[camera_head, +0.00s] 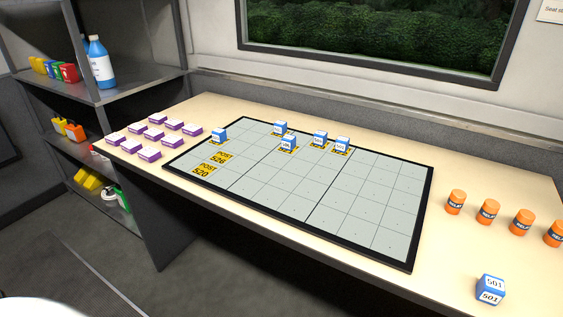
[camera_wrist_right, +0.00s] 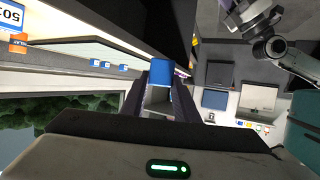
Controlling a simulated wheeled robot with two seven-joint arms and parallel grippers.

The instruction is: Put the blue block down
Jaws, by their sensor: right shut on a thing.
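In the right wrist view my right gripper (camera_wrist_right: 160,98) is shut on a blue block (camera_wrist_right: 161,72), which sits between the two dark fingers with its blue top and a pale grey face showing. Neither gripper shows in the head view. Another blue block (camera_head: 490,289) with white labels reading 501 stands on the table's front right; a 501 label also shows at the top left of the wrist view. Several blue blocks, one of them here (camera_head: 342,144), stand on the gridded board (camera_head: 425,215). Most stand on or by yellow tags. My left gripper's fingers cannot be made out.
Orange cylinders (camera_head: 488,212) stand in a row right of the board. Purple-and-white boxes (camera_head: 149,154) stand left of it. A yellow tag (camera_head: 204,171) reading POST 520 lies bare at the board's left. The board's right section is empty. A shelf (camera_head: 130,93) stands left.

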